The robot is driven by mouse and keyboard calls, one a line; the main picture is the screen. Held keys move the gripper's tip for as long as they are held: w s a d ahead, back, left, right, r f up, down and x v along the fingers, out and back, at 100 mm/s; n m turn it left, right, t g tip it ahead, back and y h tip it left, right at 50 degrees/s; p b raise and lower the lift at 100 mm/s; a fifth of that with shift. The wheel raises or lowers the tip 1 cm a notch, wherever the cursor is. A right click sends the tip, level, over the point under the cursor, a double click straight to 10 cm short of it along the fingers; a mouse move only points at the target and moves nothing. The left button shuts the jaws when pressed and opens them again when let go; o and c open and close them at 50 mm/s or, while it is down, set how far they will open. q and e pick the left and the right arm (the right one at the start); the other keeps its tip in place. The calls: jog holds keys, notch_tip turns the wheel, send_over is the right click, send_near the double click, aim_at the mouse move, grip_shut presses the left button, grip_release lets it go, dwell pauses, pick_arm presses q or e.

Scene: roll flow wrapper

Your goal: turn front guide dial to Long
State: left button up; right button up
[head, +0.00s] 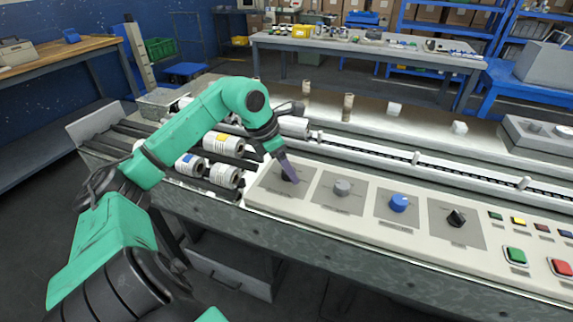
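A light control panel (316,217) runs along the front of the machine. It has a row of dials on grey plates: a grey dial (343,187), a blue dial (398,202) and a black dial (456,217). A leftmost plate (272,181) bears a dark dial that is mostly hidden by my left gripper (291,178). The purple-grey fingers point down at that dial, and I cannot tell whether they touch or grip it. The labels are too small to read, so I cannot tell which dial is the front guide one. My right gripper is out of view.
Push buttons, including a green one (516,256) and a red one (562,268), sit at the panel's right. Several white rolls (224,176) lie left of the panel. A conveyor rail (440,162) runs behind it. The space above the other dials is clear.

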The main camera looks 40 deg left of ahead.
pick_arm(q)
grip_shut()
jog(key=shift+m, duration=0.3)
jog(key=shift+a+r+m+g+h+p, duration=0.15)
jog(key=shift+m+g+h+p, duration=0.25)
jog(key=shift+m, duration=0.5)
jog(key=m+p, duration=0.2)
jog(key=m+g+h+p, duration=0.1)
jog(key=m+p, duration=0.1)
jog(key=shift+w+r+m, duration=0.2)
jog(key=shift+m, duration=0.1)
jog(key=shift+f+m+g+h+p, duration=0.15)
jog(key=shift+m+g+h+p, duration=0.2)
jog(key=shift+m+p, duration=0.6)
jog(key=shift+f+m+g, duration=0.1)
jog(key=shift+m+g, duration=0.45)
jog(key=shift+m, duration=0.8)
